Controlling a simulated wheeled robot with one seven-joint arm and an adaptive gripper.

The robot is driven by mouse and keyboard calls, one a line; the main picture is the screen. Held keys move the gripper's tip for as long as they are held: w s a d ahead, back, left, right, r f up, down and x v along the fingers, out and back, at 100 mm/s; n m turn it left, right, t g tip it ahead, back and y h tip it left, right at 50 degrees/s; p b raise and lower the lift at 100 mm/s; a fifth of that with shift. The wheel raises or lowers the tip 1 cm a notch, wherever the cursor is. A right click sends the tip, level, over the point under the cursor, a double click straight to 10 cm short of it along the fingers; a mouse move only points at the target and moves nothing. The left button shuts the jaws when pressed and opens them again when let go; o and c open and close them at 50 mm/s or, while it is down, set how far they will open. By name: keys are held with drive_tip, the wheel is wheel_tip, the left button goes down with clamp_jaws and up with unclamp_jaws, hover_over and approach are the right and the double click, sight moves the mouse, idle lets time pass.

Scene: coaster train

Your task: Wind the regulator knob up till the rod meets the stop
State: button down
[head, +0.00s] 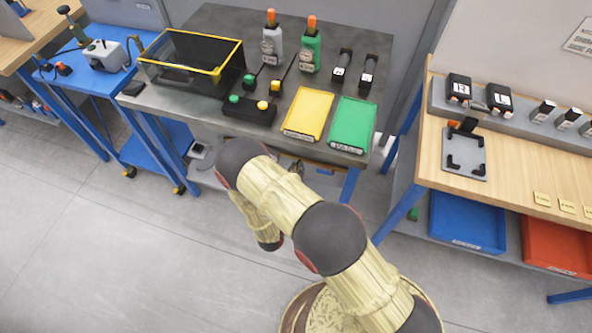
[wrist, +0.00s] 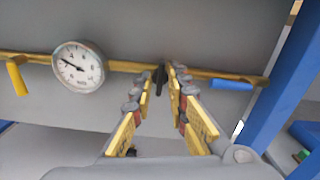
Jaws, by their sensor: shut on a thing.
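My gripper (wrist: 161,88) reaches forward in the wrist view, its two yellow-padded fingers closed in on a small dark knob (wrist: 161,73) on the brass pipe (wrist: 122,66). Only a little of the knob shows between the fingertips; the rest is hidden by them. A round white gauge (wrist: 78,67) with a dark needle sits on the pipe to the left of the fingers. I cannot make out a rod or a stop. In the head view my arm hides the gripper and the knob, below the front edge of the dark table.
A yellow handle (wrist: 17,78) is at the pipe's left end and a blue handle (wrist: 232,84) at its right. A blue table leg (wrist: 285,85) stands at right. The dark table (head: 225,20) carries bottles and trays. Floor to the left is clear.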

drive_tip(key=c, duration=1.8)
unclamp_jaws()
drive_tip(key=shift+c, duration=0.2)
drive_tip(key=shift+o, duration=0.6)
drive_tip(key=shift+s, duration=0.1)
drive_tip(key=v, duration=1.1)
drive_tip(key=shift+s+a, duration=0.15)
drive_tip(key=shift+s, duration=0.25)
